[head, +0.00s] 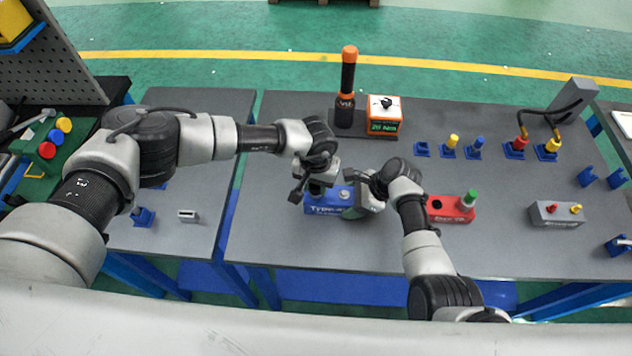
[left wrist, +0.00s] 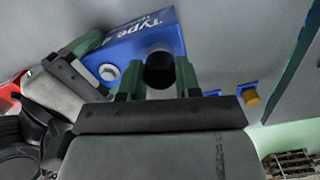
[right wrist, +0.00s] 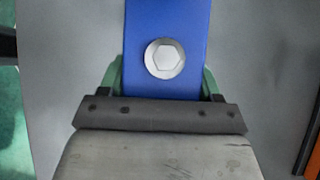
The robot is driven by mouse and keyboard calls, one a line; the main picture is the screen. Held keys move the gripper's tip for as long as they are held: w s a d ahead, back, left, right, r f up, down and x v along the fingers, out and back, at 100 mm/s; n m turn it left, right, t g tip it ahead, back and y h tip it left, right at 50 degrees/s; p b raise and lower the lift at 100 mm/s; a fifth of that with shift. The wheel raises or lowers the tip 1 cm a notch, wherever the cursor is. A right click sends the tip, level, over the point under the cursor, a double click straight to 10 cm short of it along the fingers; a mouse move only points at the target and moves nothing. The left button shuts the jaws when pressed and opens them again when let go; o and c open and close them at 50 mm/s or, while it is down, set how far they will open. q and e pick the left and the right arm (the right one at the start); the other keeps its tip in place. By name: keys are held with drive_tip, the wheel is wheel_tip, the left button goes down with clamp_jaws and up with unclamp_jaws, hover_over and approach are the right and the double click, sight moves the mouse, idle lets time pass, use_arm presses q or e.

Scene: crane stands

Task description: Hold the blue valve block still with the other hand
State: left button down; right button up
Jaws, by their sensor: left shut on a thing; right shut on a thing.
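The blue valve block (head: 318,208), lettered "Type", lies on the middle table. It also shows in the left wrist view (left wrist: 145,38) and the right wrist view (right wrist: 140,20), with a silver hex bolt (right wrist: 164,58) on top. My right gripper (right wrist: 163,82) is shut across the block's end, a green finger on each side. My left gripper (left wrist: 158,78) is shut on a black round plug (left wrist: 160,68) at the block's other end. Whether the plug is seated in the block is hidden.
A red valve block (head: 450,208) with a green plug sits right of my right gripper. A black cylinder with orange cap (head: 348,80) and an orange box (head: 384,114) stand behind. Several small blue holders and a grey block (head: 556,213) are at the right. The front tabletop is clear.

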use_arm(q)
drive_tip(key=m, duration=0.3)
drive_tip(key=c, duration=0.7)
unclamp_jaws()
drive_tip(key=shift+c, duration=0.8)
drive_tip(key=n, duration=0.5)
drive_tip(key=shift+n, duration=0.4)
drive_tip(key=n, duration=1.3)
drive_tip(key=shift+n, duration=0.4)
drive_tip(key=n, duration=0.5)
drive_tip(key=shift+n, duration=0.4)
